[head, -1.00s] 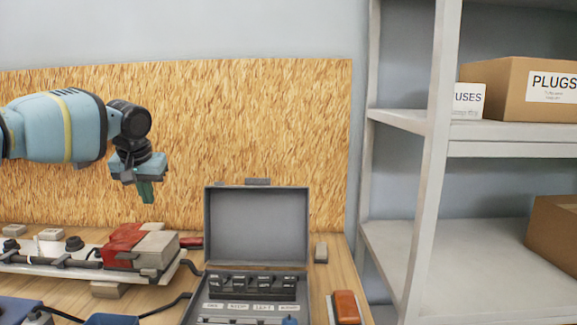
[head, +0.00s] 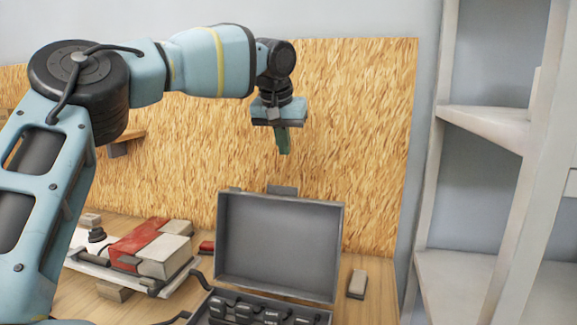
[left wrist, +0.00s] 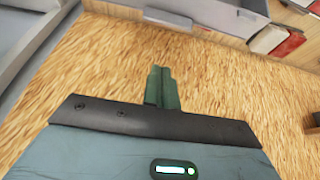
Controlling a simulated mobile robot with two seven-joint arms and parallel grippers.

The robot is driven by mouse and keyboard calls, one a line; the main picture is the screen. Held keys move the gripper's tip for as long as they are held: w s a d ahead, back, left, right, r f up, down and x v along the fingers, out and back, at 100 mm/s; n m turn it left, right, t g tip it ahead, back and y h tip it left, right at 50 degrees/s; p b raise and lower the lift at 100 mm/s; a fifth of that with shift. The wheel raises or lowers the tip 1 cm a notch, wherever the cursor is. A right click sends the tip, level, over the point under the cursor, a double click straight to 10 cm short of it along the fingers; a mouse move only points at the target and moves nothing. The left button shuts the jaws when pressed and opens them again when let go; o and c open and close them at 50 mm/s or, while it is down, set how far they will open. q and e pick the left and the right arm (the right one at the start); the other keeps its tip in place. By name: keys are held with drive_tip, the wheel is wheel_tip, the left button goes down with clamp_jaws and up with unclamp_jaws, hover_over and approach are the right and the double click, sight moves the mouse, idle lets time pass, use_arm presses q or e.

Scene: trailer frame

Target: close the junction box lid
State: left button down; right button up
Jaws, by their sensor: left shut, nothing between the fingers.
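The junction box (head: 205,309) stands on the bench at the bottom of the head view, cut off by the lower edge. Its grey lid (head: 280,245) stands open, nearly upright, at the back of the box, with a small tab (head: 282,190) on its top edge. Dark switches (head: 262,312) show inside the box. My left gripper (head: 284,152) points down above the lid's top edge in the picture, apart from it. Its green fingers are together and empty; they also show in the left wrist view (left wrist: 161,88). My right gripper is not in view.
A board with a red block (head: 140,243) and a beige block (head: 166,256) lies left of the box. A small beige block (head: 357,283) lies to the right. A wood-grain panel (head: 375,150) stands behind, and grey shelving (head: 480,125) stands at the right.

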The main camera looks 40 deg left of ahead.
use_arm(q)
drive_tip(key=x, duration=1)
drive_tip(key=s+d+p, duration=0.1)
drive_tip(key=s+d+r+p, duration=0.1)
drive_tip(key=s, duration=0.1)
drive_tip(key=shift+s+r, duration=0.1)
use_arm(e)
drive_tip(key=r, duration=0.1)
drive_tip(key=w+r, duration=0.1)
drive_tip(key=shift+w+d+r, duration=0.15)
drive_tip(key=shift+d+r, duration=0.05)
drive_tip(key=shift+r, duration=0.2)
